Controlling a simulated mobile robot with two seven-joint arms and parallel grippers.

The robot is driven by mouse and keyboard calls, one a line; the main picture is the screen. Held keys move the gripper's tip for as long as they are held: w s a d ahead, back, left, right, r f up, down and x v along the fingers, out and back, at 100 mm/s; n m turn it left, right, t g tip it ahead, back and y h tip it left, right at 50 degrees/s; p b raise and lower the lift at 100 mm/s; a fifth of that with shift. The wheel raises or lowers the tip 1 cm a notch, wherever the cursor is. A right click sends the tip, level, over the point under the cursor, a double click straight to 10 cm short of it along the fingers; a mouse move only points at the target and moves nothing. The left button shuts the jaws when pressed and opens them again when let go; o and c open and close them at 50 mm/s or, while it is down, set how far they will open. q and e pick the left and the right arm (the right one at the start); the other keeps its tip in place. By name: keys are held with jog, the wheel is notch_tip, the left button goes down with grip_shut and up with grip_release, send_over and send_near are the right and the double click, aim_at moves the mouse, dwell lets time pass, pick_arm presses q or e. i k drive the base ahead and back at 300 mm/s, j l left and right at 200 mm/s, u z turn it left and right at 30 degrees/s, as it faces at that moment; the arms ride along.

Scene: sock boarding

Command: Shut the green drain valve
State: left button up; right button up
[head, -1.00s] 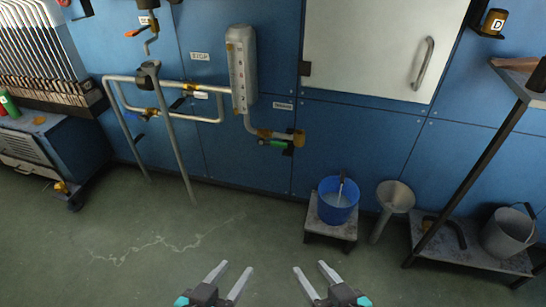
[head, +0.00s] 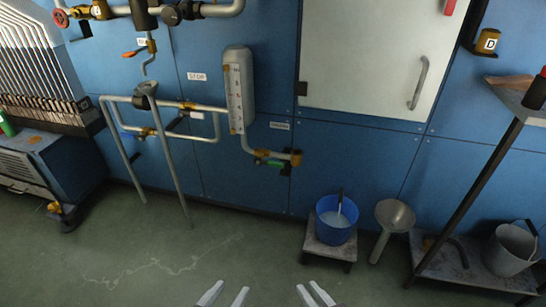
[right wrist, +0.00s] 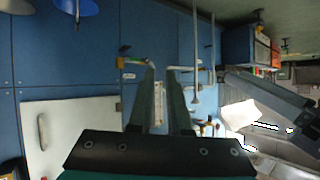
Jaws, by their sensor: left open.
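The green drain valve (head: 272,162) sits on the brass fitting at the foot of the grey pipe, low on the blue wall, under a small label. Its green handle looks roughly in line with the pipe, but it is small. In the right wrist view, turned over, the brass valve fitting (right wrist: 124,64) shows beyond my fingers. My left gripper (head: 225,293) is open and empty at the bottom edge of the head view, well short of the wall. My right gripper (head: 313,292) is beside it, with its fingers apart and nothing between them, also far from the valve.
A blue bucket (head: 336,222) stands on a low stool below and right of the valve. A metal funnel (head: 394,217) and a shelf rack (head: 490,262) stand further right. Pipe legs (head: 167,165) stand left. The floor (head: 190,250) in front is clear.

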aim_at(258, 162)
jog(key=i+l+u, duration=0.2)
jog(key=i, duration=0.25)
jog(key=i+l+u, duration=0.2)
jog(key=i, duration=0.3)
jog(key=i+l+u, duration=0.2)
jog(key=i, duration=0.25)
